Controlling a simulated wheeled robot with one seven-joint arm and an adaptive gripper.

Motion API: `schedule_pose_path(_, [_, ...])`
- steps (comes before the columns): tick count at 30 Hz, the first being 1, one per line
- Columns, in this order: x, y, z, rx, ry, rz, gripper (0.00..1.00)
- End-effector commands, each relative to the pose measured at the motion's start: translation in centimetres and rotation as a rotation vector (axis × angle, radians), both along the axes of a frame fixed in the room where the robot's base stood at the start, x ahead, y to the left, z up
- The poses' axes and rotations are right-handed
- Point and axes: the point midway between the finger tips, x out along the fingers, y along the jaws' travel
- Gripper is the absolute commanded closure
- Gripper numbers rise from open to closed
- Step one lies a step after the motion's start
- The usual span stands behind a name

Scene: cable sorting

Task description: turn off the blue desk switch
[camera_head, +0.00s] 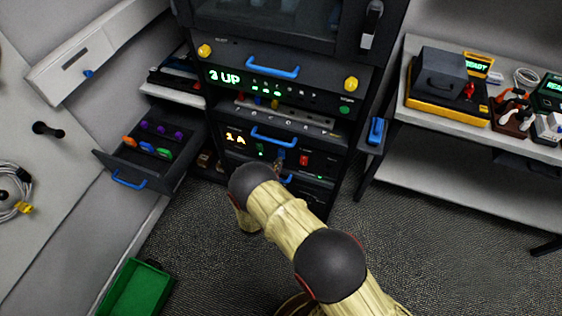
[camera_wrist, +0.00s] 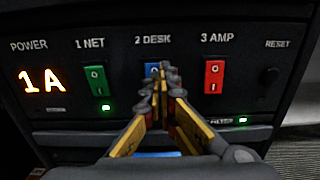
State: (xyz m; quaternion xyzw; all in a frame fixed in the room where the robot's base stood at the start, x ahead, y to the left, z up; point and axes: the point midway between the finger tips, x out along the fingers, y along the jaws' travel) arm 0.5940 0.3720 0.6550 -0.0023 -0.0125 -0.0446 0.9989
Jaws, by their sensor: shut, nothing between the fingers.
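The blue desk switch (camera_wrist: 152,69) sits under the label "2 DESK" on a dark power panel (camera_wrist: 60,55). Only its upper left part shows in the wrist view; my fingers cover the rest, so its position and any lamp below it are hidden. My gripper (camera_wrist: 166,74) is shut and empty, its fingertips in front of the switch. I cannot tell whether they touch it. A green switch (camera_wrist: 95,80) marked "1 NET" is to the left, with a lit green lamp. A red switch (camera_wrist: 214,77) marked "3 AMP" is to the right. The display (camera_wrist: 42,80) reads "1A".
A round reset knob (camera_wrist: 271,75) is at the panel's right. In the head view, an open drawer (camera_head: 180,176) stands left of the rack, a green bin (camera_head: 138,288) is on the floor, and a cluttered bench (camera_head: 420,165) is at right. Carpet lies between.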

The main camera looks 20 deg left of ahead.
Motion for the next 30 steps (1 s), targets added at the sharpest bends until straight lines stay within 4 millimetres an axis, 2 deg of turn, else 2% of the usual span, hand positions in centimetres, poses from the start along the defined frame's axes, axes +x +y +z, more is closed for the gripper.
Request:
schedule_pose_path(1, [-1.4, 0.3, 0.2, -0.004, 0.002, 0.005, 1.0])
schedule_pose_path(6, [-5.3, 0.6, 0.1, -0.006, 0.006, 0.007, 1.0])
schedule_pose_path(12, [-8.5, 0.8, -0.1, -0.007, 0.007, 0.007, 1.0])
schedule_pose_path(18, [-9.8, 0.8, -0.2, -0.006, 0.008, 0.005, 1.0])
schedule_pose_path(30, [-9.9, 0.7, -0.3, -0.006, 0.008, 0.004, 1.0])
